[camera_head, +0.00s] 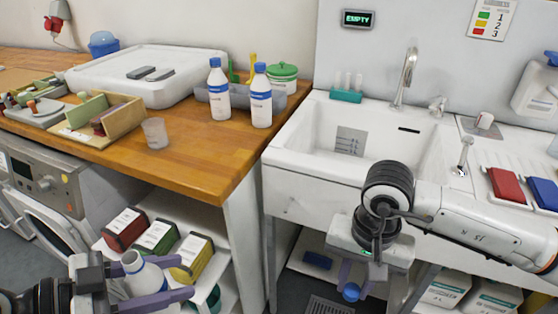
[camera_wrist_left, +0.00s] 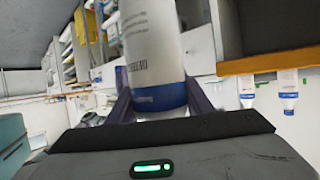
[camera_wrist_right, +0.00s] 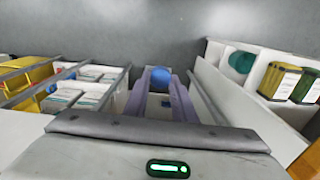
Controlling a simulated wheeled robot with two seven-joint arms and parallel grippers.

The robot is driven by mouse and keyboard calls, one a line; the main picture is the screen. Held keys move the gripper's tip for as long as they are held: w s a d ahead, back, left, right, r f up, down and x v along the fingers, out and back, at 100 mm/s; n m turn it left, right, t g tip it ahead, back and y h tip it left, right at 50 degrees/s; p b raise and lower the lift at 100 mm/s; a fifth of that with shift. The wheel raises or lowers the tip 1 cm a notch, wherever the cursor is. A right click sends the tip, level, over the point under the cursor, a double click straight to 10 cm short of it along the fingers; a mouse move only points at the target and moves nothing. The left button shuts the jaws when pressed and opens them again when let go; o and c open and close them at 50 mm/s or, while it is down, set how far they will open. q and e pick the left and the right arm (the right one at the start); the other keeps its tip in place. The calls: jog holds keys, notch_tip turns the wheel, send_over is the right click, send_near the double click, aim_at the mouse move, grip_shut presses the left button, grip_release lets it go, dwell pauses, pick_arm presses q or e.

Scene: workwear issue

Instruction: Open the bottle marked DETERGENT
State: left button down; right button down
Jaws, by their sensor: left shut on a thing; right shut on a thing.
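My left gripper (camera_head: 188,283) is shut on a white bottle (camera_head: 146,277), at the lower left of the head view. The bottle's neck is bare, with no cap on it. The left wrist view shows the bottle (camera_wrist_left: 150,50) between the fingers, with a blue band and lettering too blurred to read surely. My right gripper (camera_head: 354,277) points down in front of the sink, shut on a small round blue cap (camera_head: 351,292). The cap also shows between the fingertips in the right wrist view (camera_wrist_right: 159,79). Bottle and cap are well apart.
Two white bottles with blue caps, one (camera_head: 219,90) left of the other (camera_head: 261,97), stand on the wooden counter (camera_head: 200,170). A clear cup (camera_head: 155,133) stands nearby. The sink (camera_head: 330,140) is behind my right arm. Shelves below hold coloured boxes (camera_head: 158,237).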

jog(key=a+r+m, duration=0.4)
jog(key=a+r, duration=0.6)
jog(key=r, duration=0.3)
jog(key=a+r+m, duration=0.4)
jog(key=a+r, duration=0.6)
jog(key=r, duration=0.3)
jog(key=shift+a, duration=0.25)
